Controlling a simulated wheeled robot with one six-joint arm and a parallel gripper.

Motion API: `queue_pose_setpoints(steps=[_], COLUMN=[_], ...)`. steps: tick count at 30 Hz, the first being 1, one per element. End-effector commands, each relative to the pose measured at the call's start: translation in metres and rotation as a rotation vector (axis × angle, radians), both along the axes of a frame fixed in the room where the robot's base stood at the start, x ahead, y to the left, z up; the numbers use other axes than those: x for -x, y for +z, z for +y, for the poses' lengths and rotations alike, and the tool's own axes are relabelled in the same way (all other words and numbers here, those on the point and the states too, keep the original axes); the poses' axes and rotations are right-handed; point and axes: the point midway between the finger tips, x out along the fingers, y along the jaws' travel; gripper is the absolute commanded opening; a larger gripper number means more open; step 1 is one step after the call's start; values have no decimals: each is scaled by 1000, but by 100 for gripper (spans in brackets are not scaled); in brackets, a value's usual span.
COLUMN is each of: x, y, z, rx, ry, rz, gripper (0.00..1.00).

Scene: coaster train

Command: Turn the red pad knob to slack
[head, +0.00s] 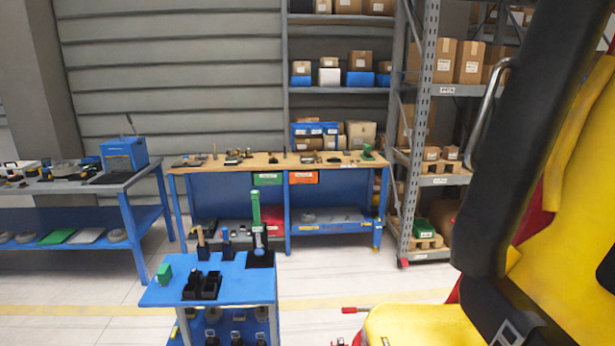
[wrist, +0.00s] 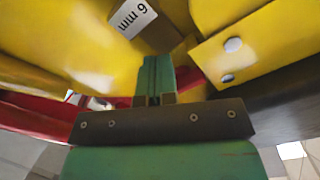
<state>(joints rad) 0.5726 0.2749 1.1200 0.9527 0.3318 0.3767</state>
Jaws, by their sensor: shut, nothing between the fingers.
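My gripper (wrist: 154,78) shows in the wrist view, its green fingers together and empty behind a dark bolted crosspiece. The fingertips are among yellow panels (wrist: 70,45) of the coaster car; I cannot tell whether they touch anything. A tag (wrist: 137,18) reading "9 mm" upside down is just beyond the tips. My gripper is outside the head view.
A black padded restraint (head: 515,130) with a metal handle stands at right in the head view. A blue cart (head: 240,285) with tools stands left of the car. A workbench (head: 240,165) and shelving (head: 425,110) are behind. Floor between is clear.

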Motion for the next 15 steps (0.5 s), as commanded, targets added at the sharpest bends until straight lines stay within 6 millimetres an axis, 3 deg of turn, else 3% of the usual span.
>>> queue_pose_setpoints(steps=[15], x=[4], y=[11], z=[52], rx=[1], ry=[3], rz=[-1], gripper=[0])
